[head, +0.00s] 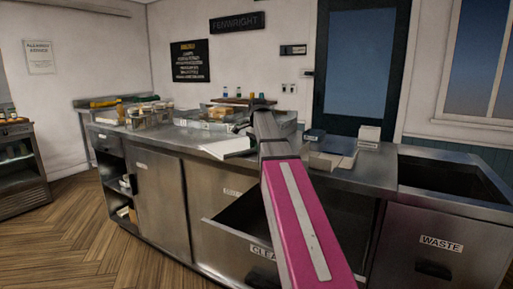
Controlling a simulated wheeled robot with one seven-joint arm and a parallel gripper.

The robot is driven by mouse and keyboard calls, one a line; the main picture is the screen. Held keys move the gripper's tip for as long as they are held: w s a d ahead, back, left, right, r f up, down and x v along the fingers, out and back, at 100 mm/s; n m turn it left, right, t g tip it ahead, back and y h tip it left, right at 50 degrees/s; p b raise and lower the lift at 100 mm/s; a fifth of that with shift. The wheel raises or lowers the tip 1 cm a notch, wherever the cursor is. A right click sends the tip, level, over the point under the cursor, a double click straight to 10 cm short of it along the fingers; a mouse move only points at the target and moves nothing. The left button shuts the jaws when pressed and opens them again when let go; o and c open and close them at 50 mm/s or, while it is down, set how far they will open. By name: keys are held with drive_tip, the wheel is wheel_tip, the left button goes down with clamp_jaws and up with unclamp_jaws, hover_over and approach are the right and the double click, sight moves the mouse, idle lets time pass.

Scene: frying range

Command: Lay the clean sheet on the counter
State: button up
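A white sheet (228,147) shows flat at the front edge of the steel counter (180,139), left of my arm. I cannot tell whether it rests on the counter or is held just above it. My gripper (241,128) is small and dark at the far end of my arm, close to the sheet's upper right side. Its fingers are too small and partly hidden, so whether they grip the sheet is unclear. A drawer labelled "CLEA..." (262,250) stands pulled out below the counter; my pink arm link covers part of its label and inside.
Clear tubs (150,112) with food stand on the counter's left. White and blue boxes (335,146) lie to the right of my arm. An open bin marked "WASTE" (441,243) is at the far right. Open shelves (116,190) are at the left end.

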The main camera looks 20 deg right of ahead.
drive_tip(key=shift+r, duration=0.1)
wheel_tip(320, 180, up, 12)
drive_tip(key=shift+s+d, duration=0.15)
drive_tip(key=shift+s, duration=0.2)
idle(0.4)
idle(1.2)
